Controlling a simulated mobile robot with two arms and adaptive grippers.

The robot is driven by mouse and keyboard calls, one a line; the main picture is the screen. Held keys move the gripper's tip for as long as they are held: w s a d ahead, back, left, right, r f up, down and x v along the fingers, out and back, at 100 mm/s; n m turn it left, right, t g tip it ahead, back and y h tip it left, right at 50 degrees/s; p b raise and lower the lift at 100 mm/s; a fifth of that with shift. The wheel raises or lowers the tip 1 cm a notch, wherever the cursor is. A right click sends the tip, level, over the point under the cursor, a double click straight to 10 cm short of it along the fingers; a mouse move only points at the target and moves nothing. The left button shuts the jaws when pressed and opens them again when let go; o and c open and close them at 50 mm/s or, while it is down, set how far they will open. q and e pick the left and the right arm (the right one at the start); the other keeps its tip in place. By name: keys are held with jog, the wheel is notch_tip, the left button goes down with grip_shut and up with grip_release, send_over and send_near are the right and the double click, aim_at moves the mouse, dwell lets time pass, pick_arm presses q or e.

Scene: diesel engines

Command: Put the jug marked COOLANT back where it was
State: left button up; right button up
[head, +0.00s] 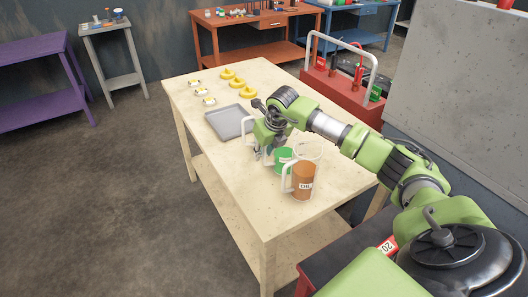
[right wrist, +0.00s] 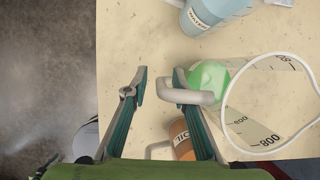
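No label reading COOLANT is legible. A jug with green contents (head: 284,157) stands on the wooden table, partly behind my right gripper; its label is hidden. In the right wrist view the green jug (right wrist: 208,76) has its pale handle reaching under the right-hand finger, into the space between the fingers. My right gripper (head: 262,152) is low over the table; its fingers are apart in the right wrist view (right wrist: 160,78). My left gripper is not in view.
An orange jug marked OIL (head: 302,180) and a clear measuring jug (head: 314,150) stand close to the green jug. A grey tray (head: 228,123), yellow rings (head: 238,82) and small white items (head: 201,91) lie farther back. The table's near left part (head: 225,175) is clear.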

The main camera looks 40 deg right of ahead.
jog(key=shift+r, duration=0.1)
jog(key=shift+s+r, duration=0.15)
jog(key=shift+r, duration=0.2)
jog(key=b+v, duration=0.3)
jog(key=v, duration=0.8)
